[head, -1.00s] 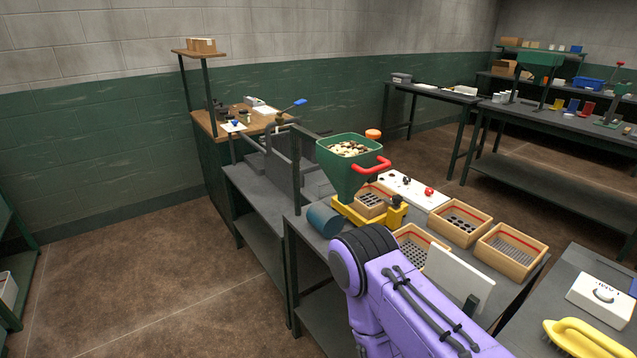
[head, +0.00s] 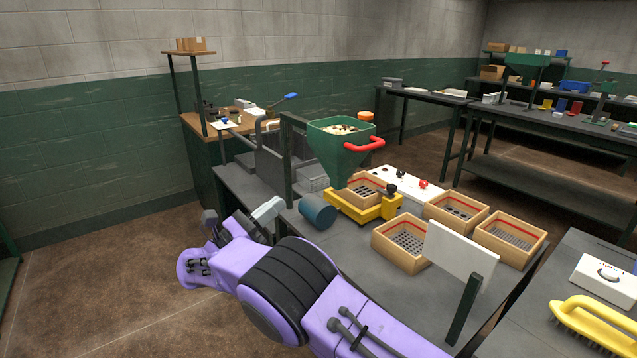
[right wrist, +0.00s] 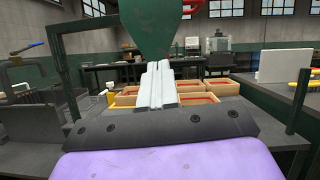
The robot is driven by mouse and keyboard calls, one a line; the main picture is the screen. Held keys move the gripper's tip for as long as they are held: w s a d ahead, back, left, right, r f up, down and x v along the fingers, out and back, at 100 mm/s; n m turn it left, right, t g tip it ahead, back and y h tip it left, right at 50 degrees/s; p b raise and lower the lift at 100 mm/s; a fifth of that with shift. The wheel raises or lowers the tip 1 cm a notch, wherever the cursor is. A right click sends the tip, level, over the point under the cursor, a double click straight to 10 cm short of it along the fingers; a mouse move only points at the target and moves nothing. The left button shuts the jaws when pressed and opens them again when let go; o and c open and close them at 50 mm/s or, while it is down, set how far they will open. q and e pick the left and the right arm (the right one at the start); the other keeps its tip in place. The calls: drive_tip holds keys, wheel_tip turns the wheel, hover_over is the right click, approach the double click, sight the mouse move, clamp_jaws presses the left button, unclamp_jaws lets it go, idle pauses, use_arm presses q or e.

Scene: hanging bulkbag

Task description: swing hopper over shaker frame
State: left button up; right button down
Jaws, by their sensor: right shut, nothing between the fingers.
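The green hopper (head: 340,150) hangs at the bench's back edge, filled with pale and dark pieces. Its red handle (head: 364,145) is on its right front side. The hopper's lower part also shows in the right wrist view (right wrist: 152,28). The yellow shaker frame (head: 365,207) sits on the bench below and right of the hopper's lower end, with a wooden sieve box (head: 368,189) in it. My right gripper (head: 268,208) is shut and empty, left of the blue-grey cylinder and apart from the hopper; its fingers show in the right wrist view (right wrist: 158,85). My left gripper is not in view.
A blue-grey cylinder (head: 318,211) lies on the bench left of the shaker frame. Several wooden sieve boxes (head: 401,245) stand to the right. A white panel (head: 459,248) stands at the front right. A dark post (head: 286,165) rises left of the hopper.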

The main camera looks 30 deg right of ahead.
sight(330, 164)
drive_tip(key=shift+s+a+r+m+g, duration=0.15)
drive_tip(key=shift+r+m+g, duration=0.2)
drive_tip(key=shift+m+g, duration=0.4)
drive_tip(key=p+x, duration=0.6)
drive_tip(key=x, duration=0.6)
drive_tip(key=shift+d+r, duration=0.2)
drive_tip(key=shift+d, duration=0.15)
drive_tip(key=shift+w+d+p, duration=0.25)
drive_tip(key=shift+d+p, duration=0.1)
drive_tip(key=shift+d, duration=0.25)
drive_tip(key=shift+d+t, duration=0.1)
drive_tip(key=shift+t, duration=0.25)
